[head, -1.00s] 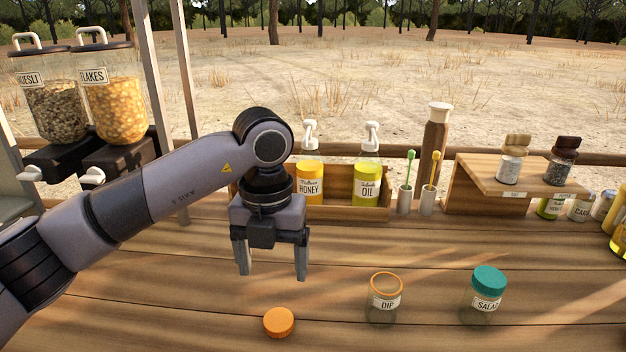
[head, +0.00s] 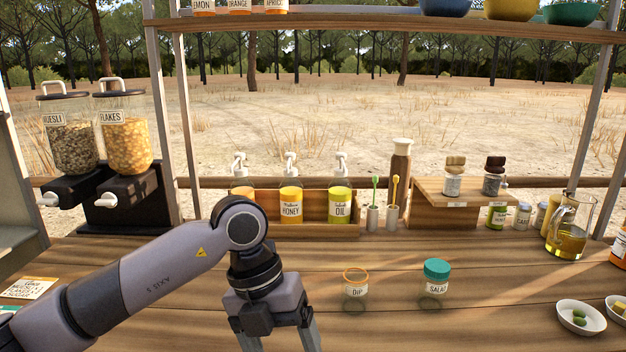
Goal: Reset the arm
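My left arm comes in from the lower left, and its gripper (head: 278,340) points down over the wooden counter (head: 400,325) at the bottom edge of the head view. Its two fingers stand apart with nothing visible between them; their tips are at or beyond the frame edge. The DIP jar (head: 356,290), open at the top with an orange rim, stands to the right of the gripper, apart from it. The SALAD jar (head: 435,289) with a teal lid stands further right. My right gripper is not in view.
A wooden box (head: 316,208) with HONEY (head: 291,205) and OIL (head: 340,205) pump bottles stands behind the arm. Muesli (head: 70,145) and flakes (head: 125,140) dispensers are at left. An oil jug (head: 570,235) and a white bowl (head: 580,318) are at right.

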